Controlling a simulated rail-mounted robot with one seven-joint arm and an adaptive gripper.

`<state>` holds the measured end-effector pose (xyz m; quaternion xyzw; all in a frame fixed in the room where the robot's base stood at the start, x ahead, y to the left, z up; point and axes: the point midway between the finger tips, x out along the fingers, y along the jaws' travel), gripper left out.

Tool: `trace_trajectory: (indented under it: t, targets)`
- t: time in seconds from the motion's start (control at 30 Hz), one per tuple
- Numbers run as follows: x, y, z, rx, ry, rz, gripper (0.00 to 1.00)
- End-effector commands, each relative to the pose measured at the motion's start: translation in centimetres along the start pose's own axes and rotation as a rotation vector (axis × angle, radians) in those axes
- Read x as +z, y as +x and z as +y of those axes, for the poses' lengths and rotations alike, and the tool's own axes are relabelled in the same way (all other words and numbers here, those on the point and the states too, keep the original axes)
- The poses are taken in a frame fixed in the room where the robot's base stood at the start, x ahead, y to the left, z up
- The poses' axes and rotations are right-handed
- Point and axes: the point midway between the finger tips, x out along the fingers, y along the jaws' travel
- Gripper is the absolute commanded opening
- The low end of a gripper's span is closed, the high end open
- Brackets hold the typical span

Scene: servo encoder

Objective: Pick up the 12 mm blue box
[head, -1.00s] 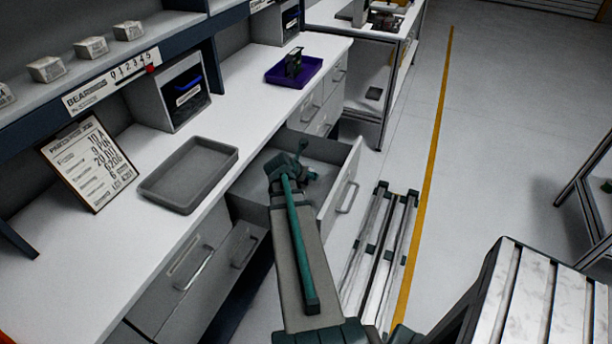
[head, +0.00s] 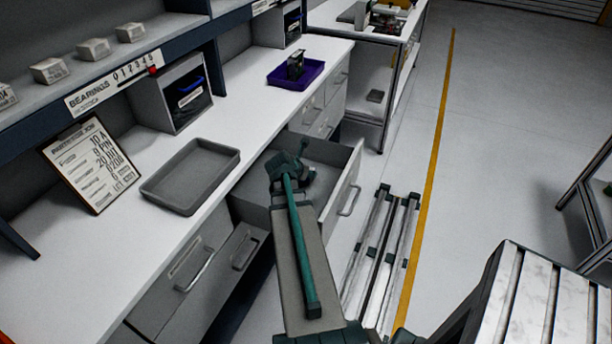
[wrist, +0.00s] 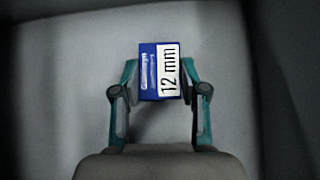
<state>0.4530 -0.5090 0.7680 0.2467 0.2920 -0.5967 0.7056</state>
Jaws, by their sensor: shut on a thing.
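A small blue box (wrist: 149,71) with a white "12 mm" label shows in the wrist view, between the two fingers of my gripper (wrist: 160,88). Both green and grey fingers press on its sides, and the label faces the camera. Behind the box is a plain grey surface. In the head view my gripper (head: 302,165) is over or inside the open drawer (head: 325,151) under the workbench. The box cannot be made out in the head view, where my arm hides part of the drawer.
The drawer front (head: 343,190) stands out from the bench. On the white bench (head: 228,112) are an empty grey tray (head: 190,178), a purple tray (head: 312,72) holding a dark object, a clipboard (head: 92,163) and a bin (head: 172,95). Small boxes (head: 93,49) sit on the shelf.

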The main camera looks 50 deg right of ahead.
Motion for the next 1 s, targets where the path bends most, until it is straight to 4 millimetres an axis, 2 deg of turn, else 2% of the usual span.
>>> trace_trajectory:
  t: [0.13,0.4,0.53,1.0]
  targets:
    - [1.4,-1.5,0.0,0.002,0.002,-0.002,0.02]
    - [2.3,-8.8,-2.9,0.003,0.002,-0.004,0.02]
    - [2.0,-7.7,-2.5,-0.002,0.003,-0.005,0.02]
    - [2.1,-8.4,-2.9,-0.006,0.005,-0.009,0.02]
